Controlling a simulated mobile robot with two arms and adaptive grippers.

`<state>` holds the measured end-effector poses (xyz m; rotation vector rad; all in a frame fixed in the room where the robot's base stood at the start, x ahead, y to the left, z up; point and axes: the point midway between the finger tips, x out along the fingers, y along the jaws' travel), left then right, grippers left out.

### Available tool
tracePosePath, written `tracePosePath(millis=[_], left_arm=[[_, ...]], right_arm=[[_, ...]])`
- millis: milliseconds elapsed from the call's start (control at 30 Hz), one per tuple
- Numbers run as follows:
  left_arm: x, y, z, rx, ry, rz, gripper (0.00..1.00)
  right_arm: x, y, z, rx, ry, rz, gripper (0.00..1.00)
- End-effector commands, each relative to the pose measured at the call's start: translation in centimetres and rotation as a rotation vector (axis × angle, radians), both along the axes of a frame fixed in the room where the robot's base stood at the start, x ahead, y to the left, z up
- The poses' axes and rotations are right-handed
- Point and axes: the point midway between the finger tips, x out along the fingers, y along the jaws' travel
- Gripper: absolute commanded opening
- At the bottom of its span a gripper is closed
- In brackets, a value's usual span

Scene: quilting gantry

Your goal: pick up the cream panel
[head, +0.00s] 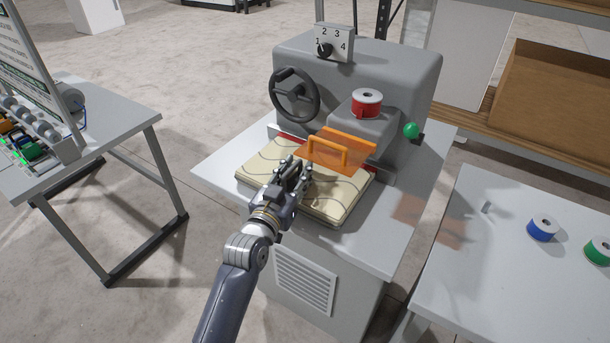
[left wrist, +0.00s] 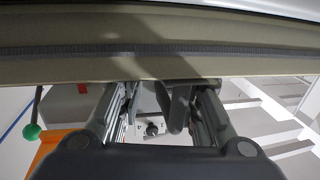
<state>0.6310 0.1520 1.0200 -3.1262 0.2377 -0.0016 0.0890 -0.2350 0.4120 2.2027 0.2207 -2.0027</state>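The cream panel (head: 335,199) lies flat on the bed of the grey quilting machine, with wavy dark stitch lines on it. My left gripper (head: 296,174) is over the panel's front part, below the orange guard. In the left wrist view, a beige band (left wrist: 60,66), which looks like the panel's edge, crosses the top and hides the fingertips. The left gripper's fingers (left wrist: 152,100) show a gap between them and look open. Whether they touch the panel cannot be told. My right gripper is not in view.
The orange guard (head: 355,153) with its handle stands over the panel's back part. The machine (head: 405,80) has a handwheel (head: 295,95), a red spool (head: 366,102) and a green knob (head: 411,130). A right table (head: 475,270) holds blue (head: 543,229) and green (head: 598,251) spools.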

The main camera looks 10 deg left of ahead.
Motion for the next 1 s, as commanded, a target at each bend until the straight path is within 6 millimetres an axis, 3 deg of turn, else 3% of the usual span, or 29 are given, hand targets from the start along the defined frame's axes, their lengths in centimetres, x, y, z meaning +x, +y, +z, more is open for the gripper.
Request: tracePosePath(millis=[33, 100, 133, 733, 1000], left_arm=[[0.0, 0.0, 0.0, 0.0, 0.0, 0.0, 0.17], [0.0, 0.0, 0.0, 0.0, 0.0, 0.0, 0.01], [0.0, 0.0, 0.0, 0.0, 0.001, 0.0, 0.0], [-0.4, 0.2, 0.6, 0.001, -0.004, 0.002, 0.0], [-3.1, 0.6, 2.5, 0.001, -0.005, 0.002, 0.0]], right_arm=[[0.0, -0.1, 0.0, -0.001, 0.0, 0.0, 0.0], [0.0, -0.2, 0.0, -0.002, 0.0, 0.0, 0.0], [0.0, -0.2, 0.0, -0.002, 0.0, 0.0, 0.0], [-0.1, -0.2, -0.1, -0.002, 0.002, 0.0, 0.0], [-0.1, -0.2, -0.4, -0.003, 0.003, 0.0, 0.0]])
